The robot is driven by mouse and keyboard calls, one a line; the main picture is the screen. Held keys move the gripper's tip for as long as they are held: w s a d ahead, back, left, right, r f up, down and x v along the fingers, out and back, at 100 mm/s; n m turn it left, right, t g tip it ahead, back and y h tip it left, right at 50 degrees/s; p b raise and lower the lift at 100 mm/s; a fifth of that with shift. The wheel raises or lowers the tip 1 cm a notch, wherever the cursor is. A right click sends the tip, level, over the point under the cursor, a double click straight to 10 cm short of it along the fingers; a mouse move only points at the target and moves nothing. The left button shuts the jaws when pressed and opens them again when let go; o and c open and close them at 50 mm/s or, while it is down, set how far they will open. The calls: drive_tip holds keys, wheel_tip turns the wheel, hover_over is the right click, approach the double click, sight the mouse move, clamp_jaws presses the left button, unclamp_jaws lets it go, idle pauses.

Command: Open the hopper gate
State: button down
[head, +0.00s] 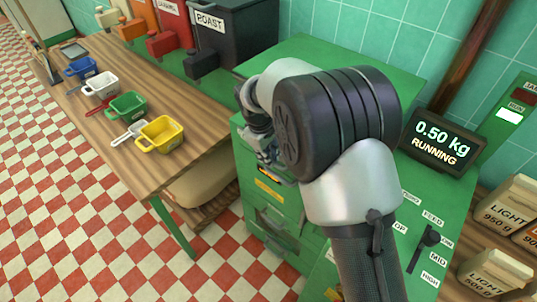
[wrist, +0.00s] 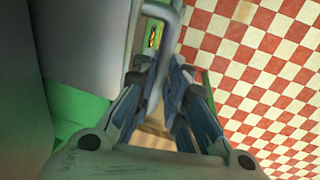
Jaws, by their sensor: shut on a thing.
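My gripper (head: 268,150) is at the front face of the green machine (head: 252,200), partly hidden behind my own arm in the head view. In the wrist view my gripper (wrist: 162,70) is shut on a grey bent bar handle (wrist: 170,20), which runs down between the fingers. I cannot tell from these views how far the hopper gate stands open.
A display (head: 442,140) reads 0.50 kg RUNNING. A black lever (head: 428,238) stands by FEED labels. A wooden table (head: 85,120) at left bears coloured scoops, including a yellow one (head: 160,134). Paper bags (head: 497,270) stand at right. The checkered floor is clear.

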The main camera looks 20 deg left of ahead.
drive_tip(key=s, duration=0.1)
drive_tip(key=s+a, duration=0.1)
drive_tip(key=s, duration=0.1)
drive_tip(key=s+a, duration=0.1)
drive_tip(key=s, duration=0.1)
drive_tip(key=shift+p, duration=0.3)
drive_tip(key=c, duration=1.9)
unclamp_jaws()
drive_tip(key=shift+r, duration=0.1)
wheel_tip(320, 180, up, 12)
drive_tip(key=s, duration=0.2)
drive_tip(key=shift+a, duration=0.45)
